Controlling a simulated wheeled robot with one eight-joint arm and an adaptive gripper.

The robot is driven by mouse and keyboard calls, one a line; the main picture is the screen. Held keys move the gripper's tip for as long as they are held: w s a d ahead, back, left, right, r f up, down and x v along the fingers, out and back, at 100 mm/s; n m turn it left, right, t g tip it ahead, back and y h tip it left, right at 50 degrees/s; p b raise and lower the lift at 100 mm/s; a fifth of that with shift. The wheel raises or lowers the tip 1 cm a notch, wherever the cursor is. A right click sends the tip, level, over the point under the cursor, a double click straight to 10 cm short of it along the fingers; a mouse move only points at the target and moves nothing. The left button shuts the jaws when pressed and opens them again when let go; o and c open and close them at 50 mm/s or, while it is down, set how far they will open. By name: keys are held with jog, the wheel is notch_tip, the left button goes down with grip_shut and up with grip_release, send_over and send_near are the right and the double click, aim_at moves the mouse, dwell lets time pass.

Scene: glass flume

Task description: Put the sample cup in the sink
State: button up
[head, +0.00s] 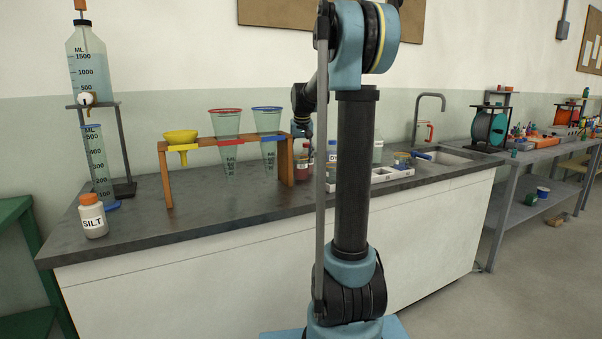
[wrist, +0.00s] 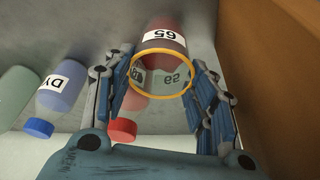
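The sample cup (wrist: 165,78) is a clear cup with a yellow-orange rim and a number label. In the wrist view it lies between the two fingers of my gripper (wrist: 162,95), somewhat nearer the left finger. The rim overlaps the left finger in the picture. The fingers stand wide apart; I see no clear grip on the cup. The sink (head: 448,156) is sunk in the counter's right end, under a tall grey faucet.
The wooden rack's post (wrist: 270,75) stands close at right. A white tray (head: 388,174) lies toward the sink.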

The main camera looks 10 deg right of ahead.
jog(key=shift+c, duration=1.1)
jog(key=shift+r, duration=0.1)
